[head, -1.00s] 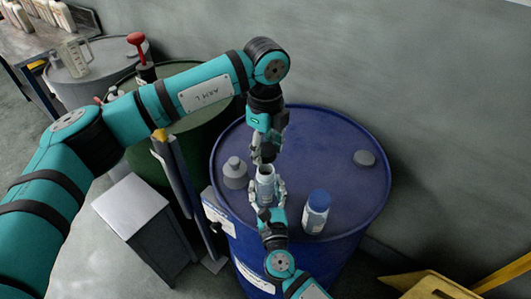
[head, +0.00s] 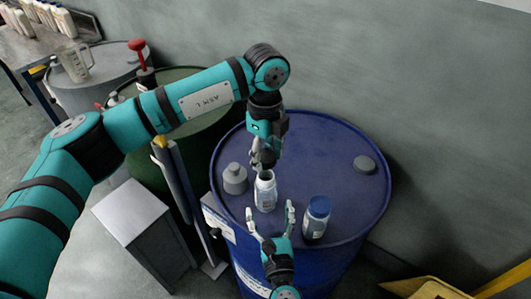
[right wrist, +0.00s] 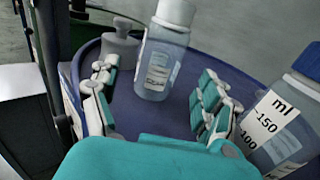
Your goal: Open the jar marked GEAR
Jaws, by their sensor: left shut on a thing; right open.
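A clear jar with a white label (head: 265,194) stands upright on the blue drum, and its top looks dark and open in the head view. The jar also shows in the right wrist view (right wrist: 160,62), its top cut off. A blue-capped jar (head: 315,222) stands to its right; its ml scale shows in the right wrist view (right wrist: 275,128). I cannot read GEAR on either. My left gripper (head: 263,158) is just above the first jar, shut on a small dark thing, seemingly its lid. My right gripper (head: 271,214) is open, its fingers in front of that jar, apart from it.
The blue drum top (head: 325,150) carries a grey stepped fitting (head: 235,179) left of the jar and a low grey cap (head: 364,163) at right. A green drum (head: 200,140) and a grey cabinet (head: 140,225) stand to the left.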

